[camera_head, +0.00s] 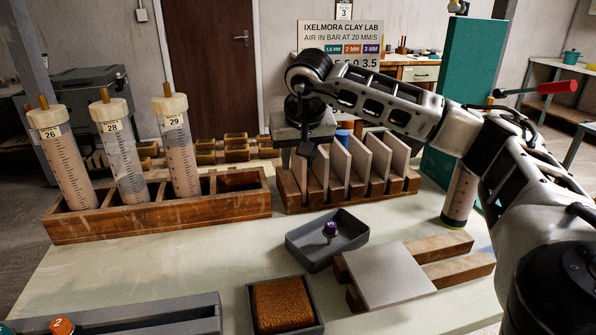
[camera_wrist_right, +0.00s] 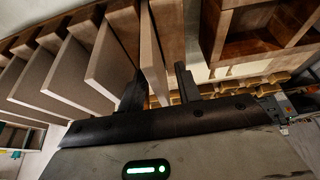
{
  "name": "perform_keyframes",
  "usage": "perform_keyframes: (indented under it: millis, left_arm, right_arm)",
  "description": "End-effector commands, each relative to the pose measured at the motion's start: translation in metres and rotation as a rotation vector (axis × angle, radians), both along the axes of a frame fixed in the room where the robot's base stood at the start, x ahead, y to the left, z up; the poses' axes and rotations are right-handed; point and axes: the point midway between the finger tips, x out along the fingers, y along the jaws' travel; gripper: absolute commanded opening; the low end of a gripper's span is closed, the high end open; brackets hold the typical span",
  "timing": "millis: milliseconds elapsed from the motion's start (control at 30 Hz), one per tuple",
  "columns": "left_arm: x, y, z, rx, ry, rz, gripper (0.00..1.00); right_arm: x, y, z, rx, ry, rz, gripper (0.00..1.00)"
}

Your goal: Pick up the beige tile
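Several upright beige-to-brown tiles stand in slots of a wooden rack (camera_head: 350,195); which one is meant by the beige tile I cannot tell. The end tile (camera_head: 299,172) is at the rack's left. My right gripper (camera_head: 298,150) reaches down over this end. In the right wrist view, the right gripper (camera_wrist_right: 160,85) has its two dark fingers apart, one on each side of the thin end tile (camera_wrist_right: 153,62). The left finger looks close to the tile, and a gap shows at the right finger. My left gripper is not in view.
A wooden rack (camera_head: 160,217) with three capped tubes stands left. In front are a grey tray (camera_head: 345,235) with a purple-topped piece, a brown sponge-like block (camera_head: 282,304) in a grey box, and a pale tile (camera_head: 387,275) on wooden battens. A teal board (camera_head: 468,85) stands right.

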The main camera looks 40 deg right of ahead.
Motion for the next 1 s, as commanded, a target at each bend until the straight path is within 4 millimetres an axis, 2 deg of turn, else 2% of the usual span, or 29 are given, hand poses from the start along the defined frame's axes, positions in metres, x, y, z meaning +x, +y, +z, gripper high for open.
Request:
perform_keyframes:
  millis: [267,400,833,1000]
  left_arm:
    - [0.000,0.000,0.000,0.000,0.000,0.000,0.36]
    - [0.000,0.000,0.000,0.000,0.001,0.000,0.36]
    - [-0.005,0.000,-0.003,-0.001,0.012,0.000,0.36]
    - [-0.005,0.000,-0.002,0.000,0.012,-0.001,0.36]
  right_arm:
    - [0.000,0.000,0.000,0.000,-0.001,-0.001,0.34]
    - [0.000,0.000,0.000,0.000,-0.001,-0.001,0.00]
    - [0.000,0.000,0.003,0.000,-0.002,-0.001,0.00]
    - [0.001,0.000,0.018,0.000,-0.006,-0.001,0.00]
